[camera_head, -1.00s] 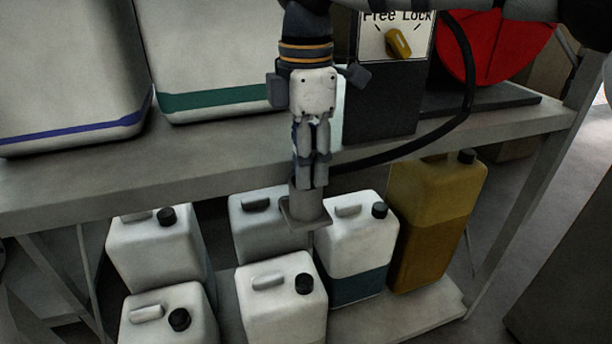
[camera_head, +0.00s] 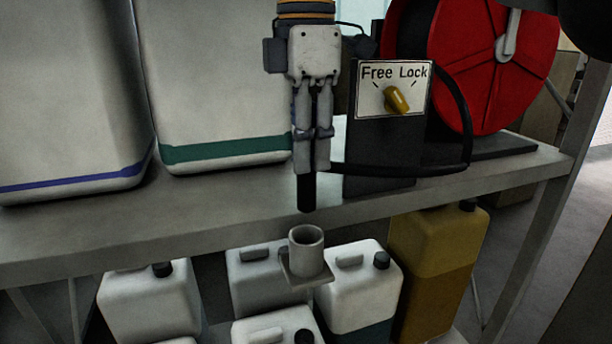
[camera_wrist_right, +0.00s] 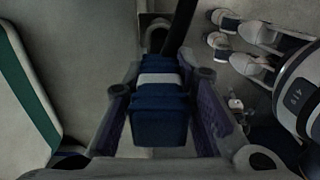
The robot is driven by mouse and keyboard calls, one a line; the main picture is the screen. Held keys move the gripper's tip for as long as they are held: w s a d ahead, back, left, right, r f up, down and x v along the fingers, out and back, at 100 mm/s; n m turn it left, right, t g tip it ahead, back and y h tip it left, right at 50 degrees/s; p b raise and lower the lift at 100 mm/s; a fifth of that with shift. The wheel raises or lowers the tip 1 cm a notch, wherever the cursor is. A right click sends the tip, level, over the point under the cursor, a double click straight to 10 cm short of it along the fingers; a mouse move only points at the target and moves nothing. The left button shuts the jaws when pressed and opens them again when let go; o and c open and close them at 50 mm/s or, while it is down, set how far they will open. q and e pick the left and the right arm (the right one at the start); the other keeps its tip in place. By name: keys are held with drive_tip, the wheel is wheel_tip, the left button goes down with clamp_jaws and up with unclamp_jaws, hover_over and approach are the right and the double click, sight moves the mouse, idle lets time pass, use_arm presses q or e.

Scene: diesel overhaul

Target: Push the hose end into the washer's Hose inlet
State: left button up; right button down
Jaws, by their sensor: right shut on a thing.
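My right gripper (camera_head: 312,165) points down and is shut on the hose end (camera_head: 306,193), whose black tip sticks out below the fingers. In the right wrist view the fingers (camera_wrist_right: 162,84) close on a blue block with a white band (camera_wrist_right: 160,79), and a black hose runs away from it. A grey upright tube with an open top (camera_head: 305,254), on a square flange, stands below the tip with a clear gap. No label shows on it, so I cannot tell whether it is the Hose inlet. My left gripper is not in view.
A red hose reel (camera_head: 470,60) and a Free/Lock panel (camera_head: 395,88) stand at the right of the grey shelf (camera_head: 230,205). A black hose (camera_head: 420,169) runs between gripper and reel. Large white containers (camera_head: 215,80) stand left. White jugs (camera_head: 150,300) and a yellow one (camera_head: 435,250) sit below.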

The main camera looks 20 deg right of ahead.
drive_tip(key=shift+r, duration=3.45)
drive_tip(key=shift+s+r, duration=0.1)
